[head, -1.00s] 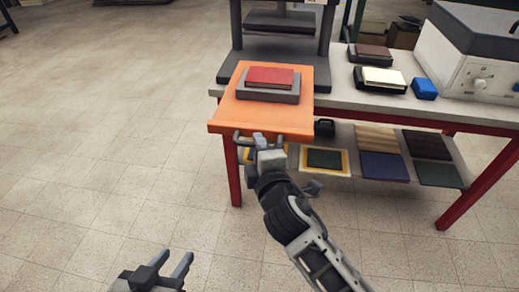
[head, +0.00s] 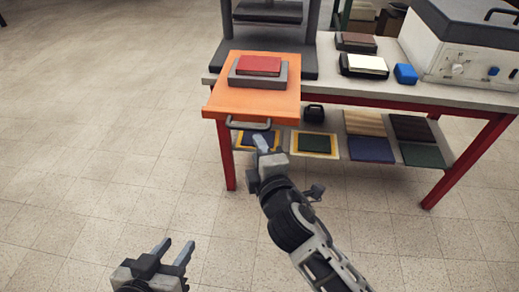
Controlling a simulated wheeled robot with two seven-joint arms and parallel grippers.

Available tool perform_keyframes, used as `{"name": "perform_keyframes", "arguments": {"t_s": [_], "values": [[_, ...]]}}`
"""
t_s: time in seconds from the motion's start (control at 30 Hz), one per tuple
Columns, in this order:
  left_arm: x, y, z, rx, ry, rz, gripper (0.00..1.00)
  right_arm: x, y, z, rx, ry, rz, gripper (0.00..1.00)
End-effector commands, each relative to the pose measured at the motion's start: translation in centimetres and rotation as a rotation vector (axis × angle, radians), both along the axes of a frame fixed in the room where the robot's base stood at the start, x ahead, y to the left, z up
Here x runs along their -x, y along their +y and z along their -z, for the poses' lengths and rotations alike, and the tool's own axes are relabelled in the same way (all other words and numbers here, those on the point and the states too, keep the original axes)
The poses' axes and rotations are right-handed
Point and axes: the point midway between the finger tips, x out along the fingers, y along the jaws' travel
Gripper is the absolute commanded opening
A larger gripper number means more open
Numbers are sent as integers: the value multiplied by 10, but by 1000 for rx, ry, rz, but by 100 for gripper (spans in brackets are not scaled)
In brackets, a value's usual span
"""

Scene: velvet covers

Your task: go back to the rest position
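My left gripper (head: 173,248) is low in the head view, left of centre, over the floor. Its two fingers are apart with nothing between them. My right gripper (head: 262,145) is just below the dark handle (head: 248,124) on the front of the orange board (head: 228,101). A pale finger points up towards the handle, and a small gap seems to lie between them. I cannot tell how far its fingers are apart; no held object shows.
A red book (head: 258,66) lies on a grey block on the orange board. The floor to the left is clear.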

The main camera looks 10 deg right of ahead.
Motion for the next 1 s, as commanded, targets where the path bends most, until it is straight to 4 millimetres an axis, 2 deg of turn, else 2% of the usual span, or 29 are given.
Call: {"name": "perform_keyframes", "arguments": {"t_s": [0.23, 0.33, 0.43, 0.53, 0.6, 0.7, 0.83, 1.0], "values": [[-2, 0, -2, -1, -6, -1, 36, 3, 1, 3, -11, 12, -2, 34], [-3, 0, -10, 2, -7, -2, 36, 14, -8, 12, -123, 81, 17, 34], [-9, 0, -16, 0, 0, -4, 36, 44, -30, 30, -407, 241, 83, 34], [-6, 3, -14, -17, 30, -6, 36, 86, -51, 45, -752, 412, 198, 34], [-5, 4, -14, -27, 45, -7, 36, 114, -65, 50, -968, 507, 287, 34], [-3, 6, -12, -38, 62, -8, 36, 146, -80, 53, -1207, 598, 400, 34], [-2, 7, -9, -45, 74, -9, 36, 165, -90, 54, -1370, 647, 481, 34], [-2, 7, -7, -45, 75, -9, 36, 167, -91, 56, -1397, 654, 493, 34]]}}
